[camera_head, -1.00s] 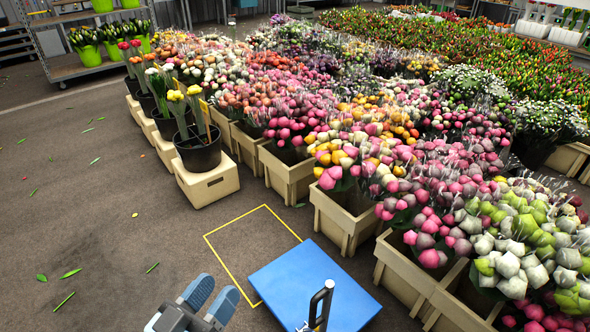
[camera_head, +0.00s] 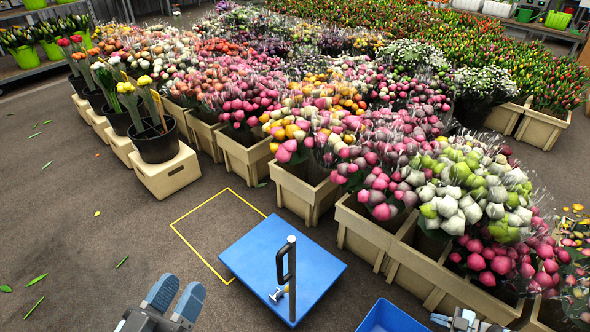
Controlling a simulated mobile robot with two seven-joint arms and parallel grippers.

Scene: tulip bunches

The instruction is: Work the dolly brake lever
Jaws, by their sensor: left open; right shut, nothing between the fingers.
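The blue dolly (camera_head: 300,262) stands flat on the floor at the lower middle, with a dark upright handle (camera_head: 290,275) near its front. A small silver and yellow fitting, perhaps the brake lever (camera_head: 278,294), shows at the foot of the handle. My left gripper (camera_head: 176,292) is open and empty, its blue-grey fingers left of the dolly and apart from it. My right gripper (camera_head: 448,319) is partly cut off at the bottom edge, right of the dolly, shut and empty.
A yellow floor outline (camera_head: 190,240) lies behind and left of the dolly. A blue bin (camera_head: 388,318) is cut off at the bottom, right of the dolly. Wooden flower crates (camera_head: 365,228) line the right side. A black flower bucket (camera_head: 155,143) stands on a cream box.

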